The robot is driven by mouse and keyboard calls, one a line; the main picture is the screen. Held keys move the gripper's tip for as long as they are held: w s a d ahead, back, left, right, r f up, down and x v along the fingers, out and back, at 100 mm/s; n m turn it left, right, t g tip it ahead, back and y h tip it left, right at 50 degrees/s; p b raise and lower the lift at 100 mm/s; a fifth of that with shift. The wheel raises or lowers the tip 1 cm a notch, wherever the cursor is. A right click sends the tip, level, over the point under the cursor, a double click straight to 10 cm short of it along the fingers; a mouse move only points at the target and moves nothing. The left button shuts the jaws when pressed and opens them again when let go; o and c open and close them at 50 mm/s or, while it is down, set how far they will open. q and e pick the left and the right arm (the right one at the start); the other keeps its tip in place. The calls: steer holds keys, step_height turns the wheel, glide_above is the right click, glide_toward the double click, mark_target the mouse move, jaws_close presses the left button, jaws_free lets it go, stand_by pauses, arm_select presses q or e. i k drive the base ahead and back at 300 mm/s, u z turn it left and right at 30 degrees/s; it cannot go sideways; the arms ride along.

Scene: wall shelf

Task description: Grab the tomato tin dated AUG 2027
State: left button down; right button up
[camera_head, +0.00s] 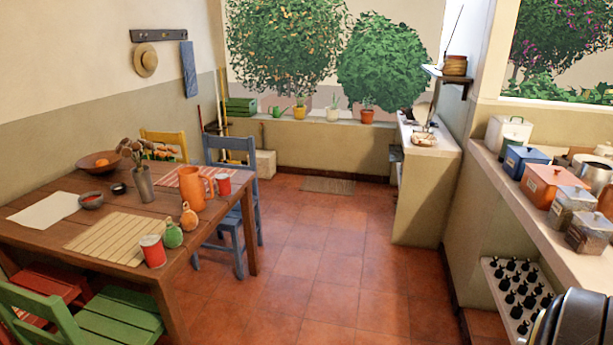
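Two red tins with pale tops stand on the wooden table at the left. The nearer red tin (153,251) is close to the table's front edge, beside the bamboo mat. The farther red tin (223,184) stands near the right edge, beside an orange jug. Both are too small here for me to read a label or date, so I cannot tell which, if either, is dated AUG 2027.
The wooden table (62,218) also holds an orange jug (190,190), gourds and bowls. A blue chair (237,205) and green chair (118,318) stand close to it. The tiled floor (320,255) is clear in the middle. A counter with canisters (545,190) runs along the right.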

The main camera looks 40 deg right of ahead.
mark_target(223, 182)
steer(key=z, duration=0.7)
steer(key=i, duration=0.65)
steer(key=z, duration=0.95)
steer(key=i, duration=1.75)
steer(key=u, duration=1.1)
steer(key=i, duration=1)
steer(key=u, duration=1.05)
